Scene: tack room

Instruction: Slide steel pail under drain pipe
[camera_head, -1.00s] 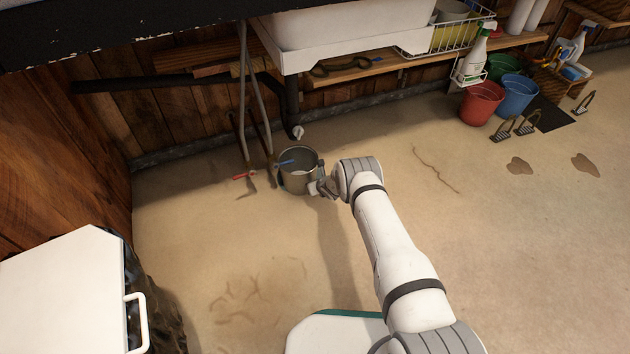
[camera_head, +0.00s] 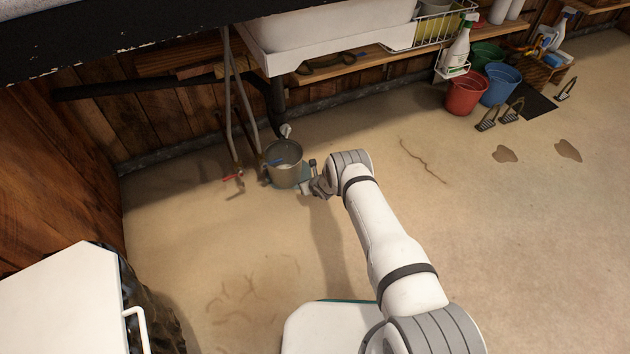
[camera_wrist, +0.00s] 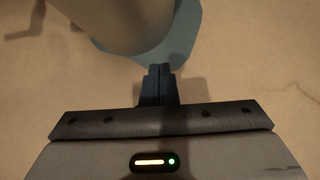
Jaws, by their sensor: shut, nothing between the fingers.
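The steel pail (camera_head: 285,172) stands upright on the floor, with something blue showing inside it. The black drain pipe (camera_head: 279,100) comes down from the sink behind it, and a pale piece (camera_head: 286,130) at its lower end sits just above the pail's back rim. My gripper (camera_head: 309,187) is low at the pail's right front. In the wrist view its fingers (camera_wrist: 160,76) are shut together with nothing between them. The pail's lower side (camera_wrist: 115,22) is just ahead, with a flat blue patch (camera_wrist: 178,45) around its base. Contact cannot be told.
Grey hoses (camera_head: 229,90) and a red-handled tap (camera_head: 233,177) are left of the pail. A white-lidded bin (camera_head: 62,305) stands at the lower left. Red (camera_head: 465,95) and blue (camera_head: 499,86) buckets are at the back right. The floor right of my arm is mostly clear.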

